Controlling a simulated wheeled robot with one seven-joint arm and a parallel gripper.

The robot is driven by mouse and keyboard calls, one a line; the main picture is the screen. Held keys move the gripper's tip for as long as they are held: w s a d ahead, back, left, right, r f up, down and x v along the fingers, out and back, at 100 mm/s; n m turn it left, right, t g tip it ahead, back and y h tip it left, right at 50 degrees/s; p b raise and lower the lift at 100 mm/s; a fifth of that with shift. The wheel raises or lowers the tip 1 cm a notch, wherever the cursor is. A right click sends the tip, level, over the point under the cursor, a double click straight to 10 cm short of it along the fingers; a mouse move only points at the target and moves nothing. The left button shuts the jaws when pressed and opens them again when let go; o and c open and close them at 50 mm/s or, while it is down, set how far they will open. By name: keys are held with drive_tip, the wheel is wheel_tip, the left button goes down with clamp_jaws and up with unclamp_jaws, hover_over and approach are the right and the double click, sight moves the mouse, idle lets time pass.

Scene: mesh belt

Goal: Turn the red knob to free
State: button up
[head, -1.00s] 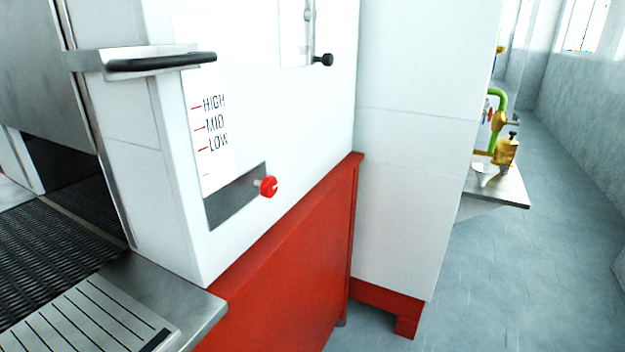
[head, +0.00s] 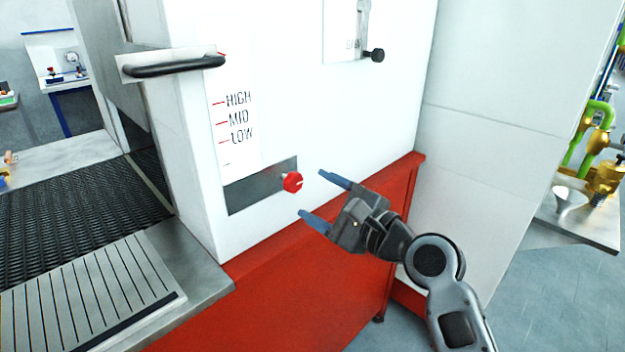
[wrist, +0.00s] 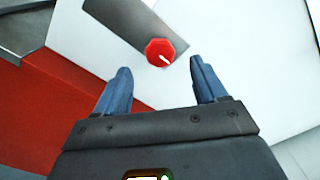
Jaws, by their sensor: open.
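The red knob (head: 292,183) sticks out from a grey plate (head: 258,187) low on the white machine front. In the wrist view the red knob (wrist: 160,52) has a white pointer line and lies ahead of the fingertips, roughly between them. My gripper (head: 312,193) is open, its blue fingers pointing at the knob from the right, apart from it. In the wrist view my gripper (wrist: 160,72) shows two spread blue fingers with nothing between them. I cannot read a "free" label in either view.
Above the knob is a HIGH, MID, LOW scale (head: 236,125). A black-handled bar (head: 175,66) juts out at upper left, and a black-knobbed lever (head: 376,55) sits at upper right. A mesh belt (head: 70,218) and steel ledge (head: 205,260) lie to the left.

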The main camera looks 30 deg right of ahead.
sight(296, 184)
drive_tip(key=p+x, duration=0.1)
drive_tip(key=x, duration=0.6)
drive_tip(key=shift+w+f, duration=0.1)
drive_tip(key=shift+w, duration=0.1)
drive_tip(key=shift+c, duration=0.2)
drive_tip(key=shift+a, duration=0.1)
drive_tip(key=c, duration=1)
